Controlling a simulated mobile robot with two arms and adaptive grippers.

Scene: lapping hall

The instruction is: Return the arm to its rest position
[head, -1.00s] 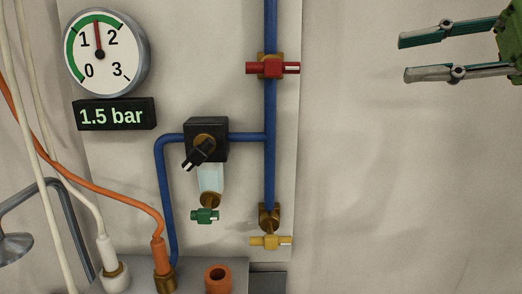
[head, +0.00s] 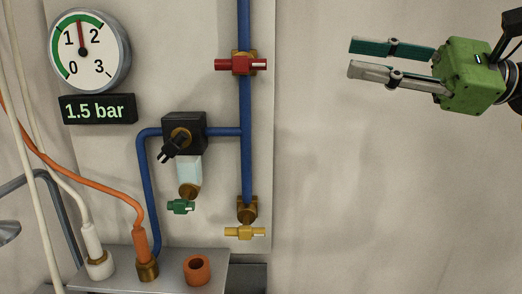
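My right gripper (head: 350,58) shows at the upper right in the head view, with a green body and two long fingers pointing left. Its fingers are apart with nothing between them. It is in front of the bare wall, to the right of the blue pipe (head: 245,150) and apart from it. My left gripper is not in the picture.
A round gauge (head: 90,68) reads about 1.5 above a "1.5 bar" display (head: 97,110). Red (head: 240,65), green (head: 181,207) and yellow (head: 245,233) valve handles stick out from the panel. Orange (head: 100,188) and white hoses hang at left. The wall at right is clear.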

